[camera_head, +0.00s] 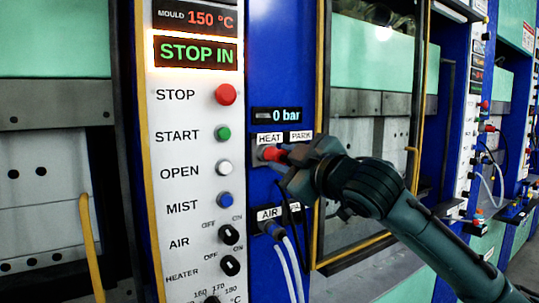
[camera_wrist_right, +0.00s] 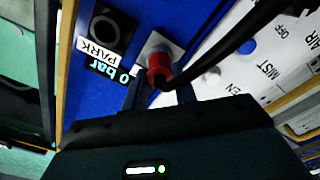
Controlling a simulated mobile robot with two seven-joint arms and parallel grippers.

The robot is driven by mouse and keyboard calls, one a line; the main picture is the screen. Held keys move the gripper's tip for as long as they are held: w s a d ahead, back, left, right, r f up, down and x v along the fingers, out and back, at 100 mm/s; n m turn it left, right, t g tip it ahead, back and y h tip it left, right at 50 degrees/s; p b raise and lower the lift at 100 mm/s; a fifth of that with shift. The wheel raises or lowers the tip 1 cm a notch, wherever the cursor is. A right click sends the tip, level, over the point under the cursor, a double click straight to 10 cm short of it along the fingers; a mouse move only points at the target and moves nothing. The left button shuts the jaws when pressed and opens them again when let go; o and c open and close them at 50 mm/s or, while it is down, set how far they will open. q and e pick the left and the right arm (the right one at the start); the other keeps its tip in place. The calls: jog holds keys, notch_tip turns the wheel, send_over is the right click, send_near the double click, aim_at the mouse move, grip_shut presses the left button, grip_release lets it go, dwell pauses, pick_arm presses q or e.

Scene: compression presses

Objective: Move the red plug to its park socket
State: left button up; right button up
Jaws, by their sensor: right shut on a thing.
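The red plug (camera_head: 272,153) is at the grey socket below the HEAT label (camera_head: 270,138). It also shows in the right wrist view (camera_wrist_right: 157,66), pointing into the grey socket plate, with a black cable at its rear; I cannot tell how deep it sits. My right gripper (camera_head: 283,160) is shut on the plug, its fingers on either side of it in the right wrist view. The park socket (camera_wrist_right: 104,30) is a dark, empty round opening beside the PARK label (camera_wrist_right: 97,52). In the head view my gripper hides this socket. My left gripper is not in view.
Left of the sockets is a white control panel (camera_head: 193,185) with several buttons and knobs. Below, the AIR socket holds a connector (camera_head: 275,229) with pale hoses. A yellow-edged glass door (camera_head: 365,180) stands to the right. The black cable hangs near my gripper.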

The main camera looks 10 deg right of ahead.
jog(key=shift+s+d, duration=0.1)
jog(key=shift+s, duration=0.05)
jog(key=shift+s+d, duration=0.15)
jog(key=shift+s, duration=0.3)
jog(key=shift+v, duration=0.8)
jog(key=shift+v, duration=1.9)
dwell(0.4)
